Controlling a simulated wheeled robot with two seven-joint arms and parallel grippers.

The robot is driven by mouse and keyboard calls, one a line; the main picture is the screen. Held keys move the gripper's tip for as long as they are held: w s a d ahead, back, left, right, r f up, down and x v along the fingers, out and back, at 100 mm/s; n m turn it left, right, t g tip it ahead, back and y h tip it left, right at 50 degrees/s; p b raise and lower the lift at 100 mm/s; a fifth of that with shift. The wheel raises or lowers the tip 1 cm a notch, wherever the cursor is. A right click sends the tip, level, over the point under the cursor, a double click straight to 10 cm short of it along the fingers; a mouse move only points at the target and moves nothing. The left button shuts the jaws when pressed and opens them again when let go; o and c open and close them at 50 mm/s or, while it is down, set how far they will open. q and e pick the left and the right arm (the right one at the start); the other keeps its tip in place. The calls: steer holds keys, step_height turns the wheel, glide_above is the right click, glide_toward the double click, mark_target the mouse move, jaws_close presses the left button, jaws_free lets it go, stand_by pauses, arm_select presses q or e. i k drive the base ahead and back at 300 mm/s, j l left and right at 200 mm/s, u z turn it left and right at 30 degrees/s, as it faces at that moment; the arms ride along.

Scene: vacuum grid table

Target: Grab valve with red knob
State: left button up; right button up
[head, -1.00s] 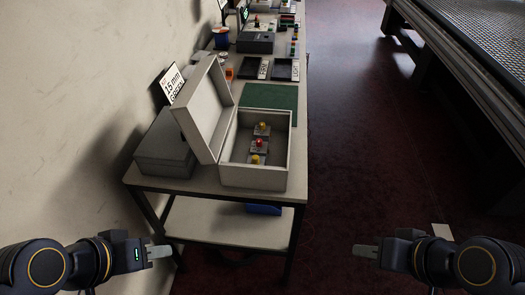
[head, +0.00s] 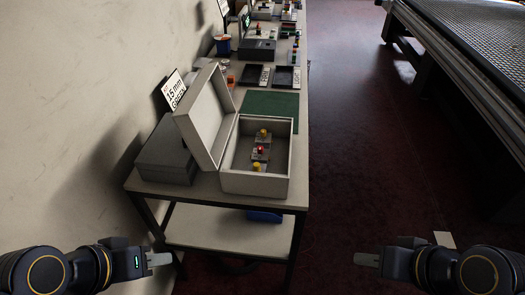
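The valve with the red knob (head: 260,151) sits inside an open light-grey box (head: 253,184) on the near end of the side table. It is the middle one of a row of three valves. A yellow-knobbed valve (head: 262,135) is behind it and another yellow-knobbed valve (head: 257,168) is in front. My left gripper (head: 160,260) is low at the left, in front of the table and well away from the box. My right gripper (head: 367,259) is low at the right, over the floor. Both are seen side-on, so the finger gap is not clear. Neither shows anything held.
The box lid (head: 205,115) stands open on the left. A closed grey box (head: 165,155) is beside it near the wall. A green mat (head: 271,104) and dark trays (head: 287,77) lie behind. The floor (head: 350,170) to the right is clear up to a large grid table (head: 480,50).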

mark_target(265, 159)
steer(key=i+l+u, duration=0.1)
steer(key=l, duration=0.25)
steer(key=i+l, duration=0.2)
steer(key=i+l+u, duration=0.15)
steer(key=l, duration=0.3)
steer(key=i+l+u, duration=0.1)
steer(key=l, duration=0.25)
steer(key=i+l+u, duration=0.1)
steer(key=l, duration=0.25)
steer(key=u, duration=1.65)
